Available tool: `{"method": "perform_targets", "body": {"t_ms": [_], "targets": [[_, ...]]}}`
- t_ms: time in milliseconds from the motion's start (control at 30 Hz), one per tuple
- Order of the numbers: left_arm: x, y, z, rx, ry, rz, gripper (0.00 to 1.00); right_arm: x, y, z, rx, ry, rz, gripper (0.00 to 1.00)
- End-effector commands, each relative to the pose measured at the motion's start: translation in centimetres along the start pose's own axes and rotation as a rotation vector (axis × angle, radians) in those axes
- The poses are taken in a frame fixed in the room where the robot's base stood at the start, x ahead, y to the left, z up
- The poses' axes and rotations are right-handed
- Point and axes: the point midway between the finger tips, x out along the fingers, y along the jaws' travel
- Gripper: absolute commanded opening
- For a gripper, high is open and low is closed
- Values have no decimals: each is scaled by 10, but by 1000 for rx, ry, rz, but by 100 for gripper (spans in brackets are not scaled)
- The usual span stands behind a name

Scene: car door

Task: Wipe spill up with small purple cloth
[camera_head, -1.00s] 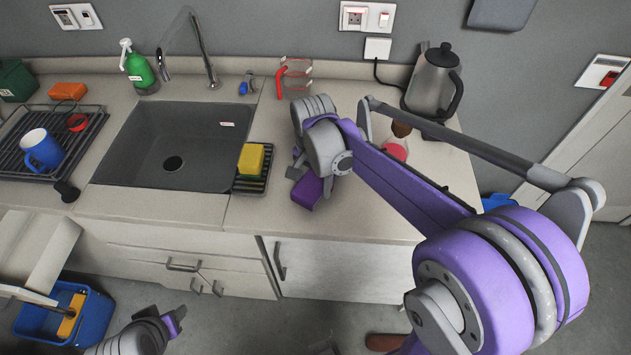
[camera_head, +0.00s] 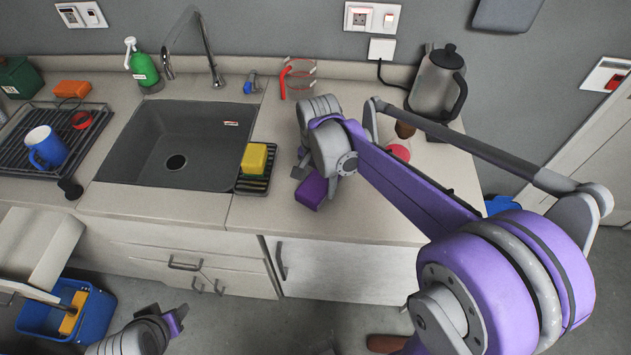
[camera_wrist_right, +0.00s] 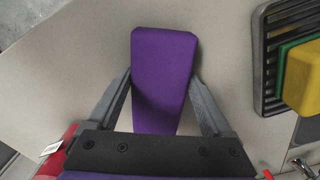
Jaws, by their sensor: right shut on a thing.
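The small purple cloth (camera_head: 311,191) looks like a block, on or just above the counter to the right of the sink; I cannot tell if it touches. My right gripper (camera_head: 302,172) is shut on it. In the right wrist view the cloth (camera_wrist_right: 162,70) sits between the two fingers of the gripper (camera_wrist_right: 160,76). I cannot make out a spill; my right arm hides part of the counter. What seems to be my left gripper (camera_head: 150,332) is low at the bottom left, below the counter, its fingers not clear.
A yellow and green sponge (camera_head: 254,158) lies on a small black rack left of the cloth. The sink (camera_head: 178,140), a kettle (camera_head: 437,85), a red-handled glass (camera_head: 298,75) and a partly hidden red item (camera_head: 400,152) surround it. The front counter right of the sink is clear.

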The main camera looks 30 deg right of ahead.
Motion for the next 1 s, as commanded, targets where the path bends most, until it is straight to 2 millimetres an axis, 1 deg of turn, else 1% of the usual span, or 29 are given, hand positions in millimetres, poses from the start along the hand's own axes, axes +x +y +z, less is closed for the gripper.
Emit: {"method": "perform_targets", "body": {"t_ms": [600, 1000], "targets": [[0, 0, 0, 0, 0, 0, 50, 0, 10, -5, 0, 0, 1, 40], [0, 0, 0, 0, 0, 0, 50, 0, 5, -3, -2, 0, 0, 40]]}}
